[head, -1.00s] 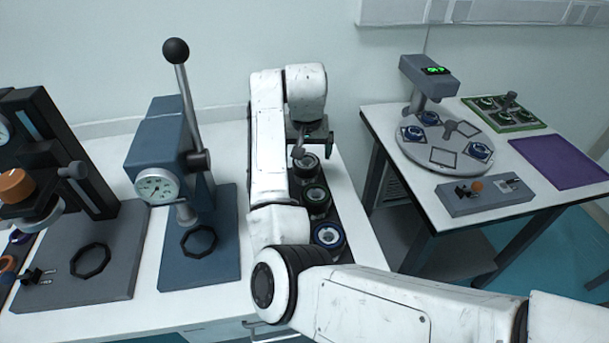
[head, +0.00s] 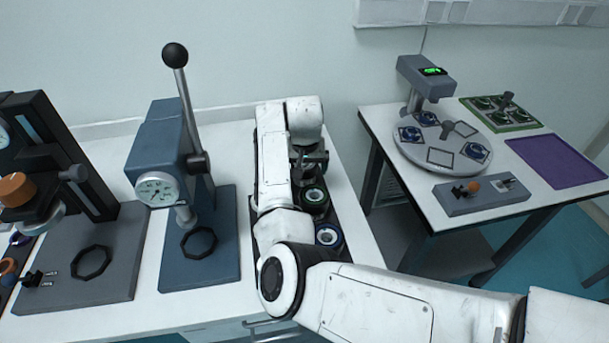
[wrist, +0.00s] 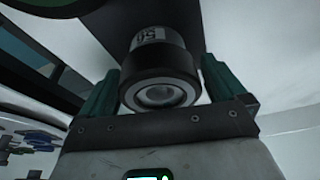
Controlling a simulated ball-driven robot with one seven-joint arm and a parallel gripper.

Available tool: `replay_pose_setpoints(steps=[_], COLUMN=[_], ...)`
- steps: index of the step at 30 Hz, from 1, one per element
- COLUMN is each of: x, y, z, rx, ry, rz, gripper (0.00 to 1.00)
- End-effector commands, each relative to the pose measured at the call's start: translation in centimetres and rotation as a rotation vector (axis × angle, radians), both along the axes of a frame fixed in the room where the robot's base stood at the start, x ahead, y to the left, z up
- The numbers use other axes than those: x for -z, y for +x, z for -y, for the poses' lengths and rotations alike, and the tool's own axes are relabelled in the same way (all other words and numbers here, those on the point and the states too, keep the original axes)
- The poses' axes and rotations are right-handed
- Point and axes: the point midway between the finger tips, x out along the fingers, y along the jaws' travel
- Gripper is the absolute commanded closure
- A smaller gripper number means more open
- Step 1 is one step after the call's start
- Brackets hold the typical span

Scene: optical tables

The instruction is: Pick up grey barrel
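The grey barrel (wrist: 160,70) shows in the wrist view as a dark cylinder with a pale grey band marked "50" and a ringed round end facing the camera. My gripper (wrist: 160,78) has its two green fingers on either side of it, with narrow gaps at the sides, and looks open. In the head view my gripper (head: 311,163) is low over the back of the dark strip and mostly hides the grey barrel. A green-ringed barrel (head: 315,197) and a blue-ringed barrel (head: 328,236) stand in front of it.
A blue lever press (head: 160,150) and a dark grey press (head: 45,170) stand to the left on the white table. On the right table are a round turntable (head: 442,140), a green tray (head: 502,116), a purple mat (head: 556,162) and a grey control box (head: 482,196).

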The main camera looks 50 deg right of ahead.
Motion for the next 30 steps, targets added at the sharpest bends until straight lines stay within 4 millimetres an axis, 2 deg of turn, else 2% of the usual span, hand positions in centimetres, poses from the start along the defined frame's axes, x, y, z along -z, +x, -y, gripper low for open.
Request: replay_pose_setpoints(steps=[2,17,26,30], x=[0.0,-0.1,-0.3,-1.1], y=[0.0,0.0,0.1,0.1], z=[0.0,0.0,0.0,0.0], rx=[0.0,-0.001,0.0,0.0], ry=[0.0,-0.001,-0.002,-0.002], rz=[0.0,0.001,0.002,0.003], gripper=[0.11,0.58,0.58,0.58])
